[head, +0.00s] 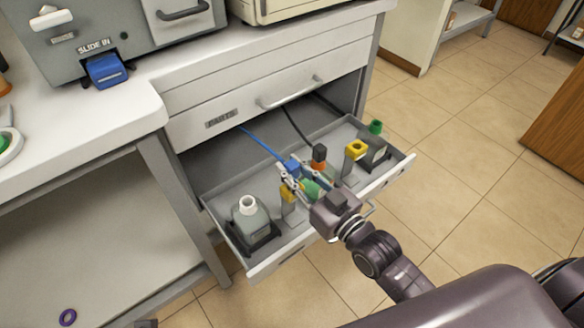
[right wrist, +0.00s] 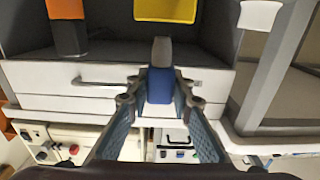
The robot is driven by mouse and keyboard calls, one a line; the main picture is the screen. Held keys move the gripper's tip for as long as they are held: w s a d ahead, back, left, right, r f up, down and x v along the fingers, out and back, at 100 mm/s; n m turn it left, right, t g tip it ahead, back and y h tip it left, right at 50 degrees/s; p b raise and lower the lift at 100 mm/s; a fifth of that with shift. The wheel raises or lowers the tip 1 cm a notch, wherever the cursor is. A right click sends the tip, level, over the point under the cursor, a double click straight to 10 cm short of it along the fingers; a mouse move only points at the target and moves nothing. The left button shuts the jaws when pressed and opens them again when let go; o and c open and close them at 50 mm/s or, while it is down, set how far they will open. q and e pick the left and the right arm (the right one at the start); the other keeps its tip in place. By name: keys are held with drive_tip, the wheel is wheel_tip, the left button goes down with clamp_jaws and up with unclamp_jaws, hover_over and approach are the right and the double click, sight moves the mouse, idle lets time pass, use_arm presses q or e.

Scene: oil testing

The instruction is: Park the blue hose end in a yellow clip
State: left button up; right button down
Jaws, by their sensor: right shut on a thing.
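My right gripper (head: 292,177) is shut on the blue hose end (head: 291,165) above the open drawer. In the right wrist view, the blue hose end (right wrist: 160,88) is pinched between the fingers (right wrist: 159,96), with its grey tip pointing toward the top of the picture. A blue hose (head: 262,145) runs from it toward the drawer's back. One yellow clip (head: 288,194) stands close below the gripper, partly hidden by it; a yellow clip shows at the top of the right wrist view (right wrist: 166,10). Another yellow clip (head: 356,148) stands farther right. My left gripper is not in view.
An orange and black hose end (head: 319,156) on a dark hose stands just right of the blue one. A grey bottle with a white neck (head: 248,218) sits in the drawer's left part. A green-capped bottle (head: 375,136) stands at the right. The drawer rim (head: 277,264) surrounds them.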

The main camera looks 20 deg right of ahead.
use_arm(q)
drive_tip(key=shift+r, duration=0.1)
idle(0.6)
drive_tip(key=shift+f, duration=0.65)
use_arm(e)
drive_tip(key=shift+f, duration=0.15)
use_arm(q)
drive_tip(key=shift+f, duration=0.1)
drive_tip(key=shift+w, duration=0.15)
use_arm(e)
drive_tip(key=shift+f+p, duration=0.15)
drive_tip(key=shift+p, duration=0.2)
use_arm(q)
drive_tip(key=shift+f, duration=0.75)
use_arm(e)
drive_tip(key=shift+f, duration=0.1)
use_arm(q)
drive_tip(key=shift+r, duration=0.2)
use_arm(e)
drive_tip(key=shift+f, duration=0.3)
